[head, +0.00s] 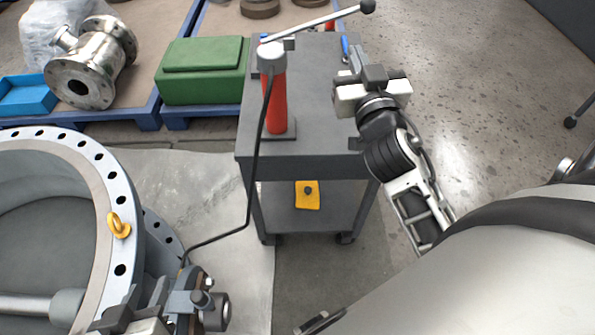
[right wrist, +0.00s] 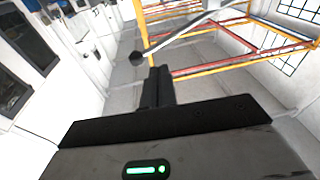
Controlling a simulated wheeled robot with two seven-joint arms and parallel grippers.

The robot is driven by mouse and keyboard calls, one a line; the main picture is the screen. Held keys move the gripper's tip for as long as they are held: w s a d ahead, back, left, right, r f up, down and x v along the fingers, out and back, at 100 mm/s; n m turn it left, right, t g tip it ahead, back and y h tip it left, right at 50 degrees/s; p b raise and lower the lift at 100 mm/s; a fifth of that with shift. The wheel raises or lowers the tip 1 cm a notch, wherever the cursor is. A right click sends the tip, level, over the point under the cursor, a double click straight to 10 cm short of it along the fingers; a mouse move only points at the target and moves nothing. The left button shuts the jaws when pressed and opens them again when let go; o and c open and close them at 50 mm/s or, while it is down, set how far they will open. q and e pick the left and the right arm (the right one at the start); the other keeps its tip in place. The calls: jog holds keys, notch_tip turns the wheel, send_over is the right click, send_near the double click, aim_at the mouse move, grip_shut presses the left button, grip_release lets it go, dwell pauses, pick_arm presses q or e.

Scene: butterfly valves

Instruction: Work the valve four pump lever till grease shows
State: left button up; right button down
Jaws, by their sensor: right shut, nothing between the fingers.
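The grease pump has a red barrel (head: 277,105) and stands upright on the grey cart (head: 318,148). Its silver lever (head: 325,19) slopes up to the right and ends in a black ball knob (head: 368,6). In the right wrist view the knob (right wrist: 138,58) shows just beyond the fingertips. My right gripper (head: 355,58) is shut and empty, below the knob and apart from it in the head view. A black hose (head: 254,160) runs from the pump to the large flanged valve (head: 95,185). My left gripper (head: 125,318) is beside the hose's lower end; its jaws are unclear. I see no grease.
A green case (head: 203,70), a blue tray (head: 27,95) and a metal flanged fitting (head: 92,65) sit on blue-framed pallets at the back left. A yellow item (head: 307,195) lies on the cart's lower shelf.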

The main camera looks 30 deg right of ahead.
pick_arm(q)
jog(key=shift+f, duration=0.25)
pick_arm(e)
jog(key=s+a+f+n+g+y, duration=0.2)
jog(key=s+a+f+y, duration=0.1)
jog(key=a+f, duration=0.4)
jog(key=s+a+f+n+g+y, duration=0.3)
jog(key=a+f+y, duration=0.3)
jog(key=f, duration=0.6)
jog(key=a, duration=0.2)
jog(key=shift+s+a, duration=0.3)
jog(key=shift+s, duration=0.1)
dwell(0.6)
